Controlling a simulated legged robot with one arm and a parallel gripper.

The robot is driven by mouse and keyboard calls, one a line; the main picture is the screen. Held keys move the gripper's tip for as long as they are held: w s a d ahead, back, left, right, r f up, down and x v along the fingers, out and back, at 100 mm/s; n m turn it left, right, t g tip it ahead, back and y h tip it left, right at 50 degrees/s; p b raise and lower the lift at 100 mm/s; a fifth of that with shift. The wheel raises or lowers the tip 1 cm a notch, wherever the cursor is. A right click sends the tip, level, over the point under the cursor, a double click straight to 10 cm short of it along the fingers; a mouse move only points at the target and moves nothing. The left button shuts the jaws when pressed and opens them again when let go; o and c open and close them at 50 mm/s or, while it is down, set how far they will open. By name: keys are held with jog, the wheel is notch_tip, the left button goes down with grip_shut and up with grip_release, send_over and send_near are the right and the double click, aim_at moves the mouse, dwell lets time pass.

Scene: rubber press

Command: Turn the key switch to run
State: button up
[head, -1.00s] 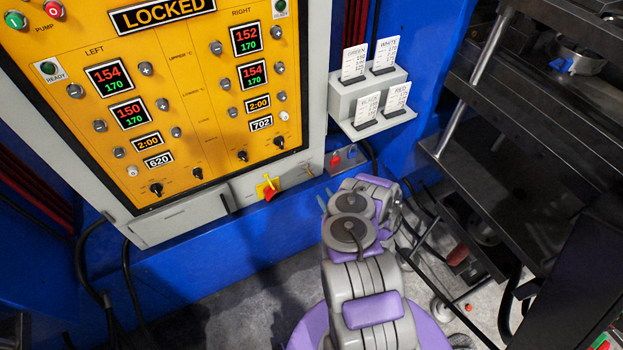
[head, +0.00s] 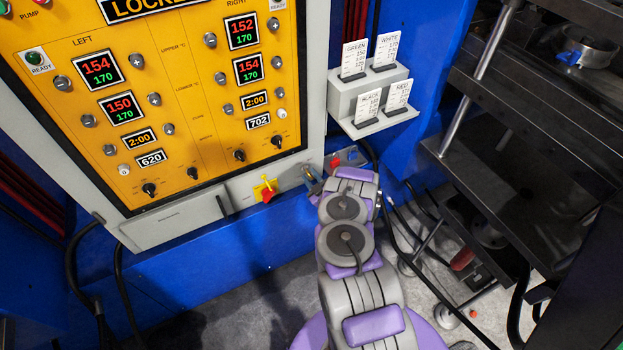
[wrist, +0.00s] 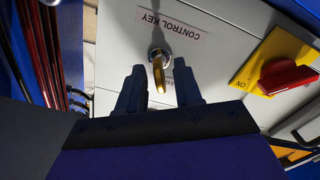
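The brass key (wrist: 158,76) sits in a round lock on the pale panel under the "CONTROL KEY" label (wrist: 172,26), which appears upside down in the wrist view. My gripper (wrist: 158,67) is open, with one dark finger on each side of the key and a gap visible on both sides. In the head view my gripper (head: 312,184) is at the lower right of the control cabinet and largely covers the key. The display (head: 150,8) at the top is partly cut off; its visible letters begin "LOCKE".
A red rotary switch on a yellow plate (head: 265,189) is just left of the key. A card holder (head: 372,112) stands to the upper right. Dark press plates (head: 520,130) fill the right side. Black cables hang near my arm.

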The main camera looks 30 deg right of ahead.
grip_shut()
jog(key=shift+m, duration=0.4)
jog(key=m+p, duration=0.1)
jog(key=m, duration=0.3)
jog(key=shift+m, duration=0.3)
jog(key=m, duration=0.6)
jog(key=shift+b, duration=0.3)
jog(key=shift+m, duration=0.4)
grip_release()
jog(key=shift+d, duration=0.1)
jog(key=shift+s, duration=0.15)
